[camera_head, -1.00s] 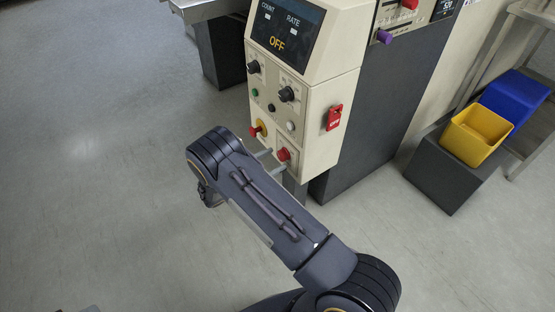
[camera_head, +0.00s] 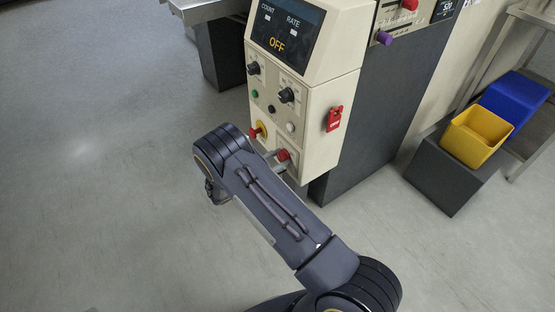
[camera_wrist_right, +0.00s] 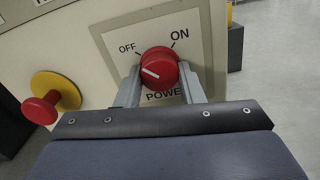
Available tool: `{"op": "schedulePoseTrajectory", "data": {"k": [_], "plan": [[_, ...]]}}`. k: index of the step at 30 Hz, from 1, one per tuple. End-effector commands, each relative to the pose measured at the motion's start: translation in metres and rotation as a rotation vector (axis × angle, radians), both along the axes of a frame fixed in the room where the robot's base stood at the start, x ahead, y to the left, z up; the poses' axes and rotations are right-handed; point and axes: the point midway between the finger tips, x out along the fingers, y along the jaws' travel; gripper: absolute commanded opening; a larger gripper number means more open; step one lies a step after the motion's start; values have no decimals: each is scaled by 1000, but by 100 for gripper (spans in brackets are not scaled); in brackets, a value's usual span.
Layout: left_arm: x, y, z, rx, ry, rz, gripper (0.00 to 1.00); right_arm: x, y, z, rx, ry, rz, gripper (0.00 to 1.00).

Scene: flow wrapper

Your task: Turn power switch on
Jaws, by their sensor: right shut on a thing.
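The power switch is a red round knob on the lower front of the cream control panel (camera_head: 330,95). In the right wrist view the knob (camera_wrist_right: 158,68) sits on a plate marked OFF, ON and POWER. Its white mark points to the left, on the OFF side. The panel display (camera_head: 285,32) reads OFF. My right gripper (camera_wrist_right: 160,76) has one grey finger on each side of the knob and is shut on it. In the head view the knob (camera_head: 283,155) shows at the fingertips, partly hidden by them. My left gripper is not in view.
A red mushroom button on a yellow base (camera_wrist_right: 53,95) is just left of the knob. A red tag or lock (camera_head: 334,118) hangs on the panel's side. Yellow (camera_head: 477,135) and blue (camera_head: 513,102) bins stand at right. The floor at left is clear.

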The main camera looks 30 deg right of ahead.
Motion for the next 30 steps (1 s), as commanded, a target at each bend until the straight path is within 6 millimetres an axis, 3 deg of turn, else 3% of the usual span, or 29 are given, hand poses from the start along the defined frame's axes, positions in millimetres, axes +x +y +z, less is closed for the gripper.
{"op": "schedulePoseTrajectory", "data": {"k": [11, 30], "plan": [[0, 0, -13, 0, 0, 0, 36, 1, 1, -2, 13, -150, 0, 12], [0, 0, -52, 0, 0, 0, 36, 1, 1, -2, 59, -741, 1, 12]]}}
